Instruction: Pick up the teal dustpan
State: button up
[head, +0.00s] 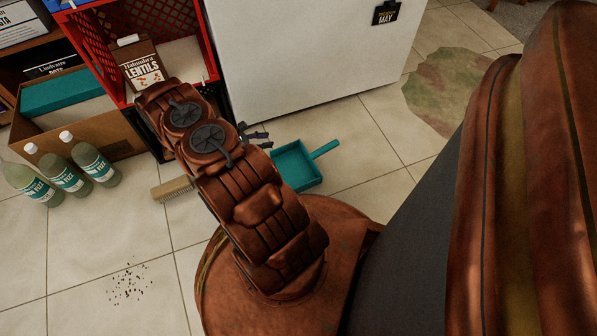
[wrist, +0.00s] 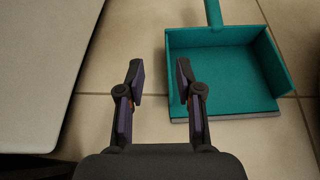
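The teal dustpan (head: 298,166) lies on the tiled floor in the head view, just right of my arm, with its handle pointing up and to the right. In the wrist view the dustpan (wrist: 222,70) fills the upper right, its handle running off the top edge. My gripper (wrist: 159,68) is open and empty, with its fingers left of most of the pan. The right finger overlaps the pan's left edge in the picture; I cannot tell if it touches. In the head view my gripper (head: 258,137) is small, dark and partly hidden behind my arm.
A white cabinet or fridge (head: 310,55) stands behind the dustpan. A brush (head: 172,189) lies left of my arm. Several bottles (head: 65,173), a cardboard box (head: 110,135) and a red crate (head: 92,60) are at the left. Dark crumbs (head: 130,284) lie on the floor, lower left.

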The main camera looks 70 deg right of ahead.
aim_at(285, 146)
jog(key=f, duration=0.2)
jog(key=s+f, duration=0.1)
jog(key=shift+d+f+b, duration=0.2)
jog(key=shift+d+b, duration=0.15)
jog(key=shift+b, duration=0.05)
jog(key=shift+b+x, duration=0.5)
jog(key=shift+x, duration=0.65)
jog(key=s+d+f+b, duration=0.2)
jog(key=s+b, duration=0.1)
jog(key=shift+f, duration=0.35)
jog(key=shift+s+d, duration=0.25)
jog(key=shift+d, duration=0.05)
grip_shut()
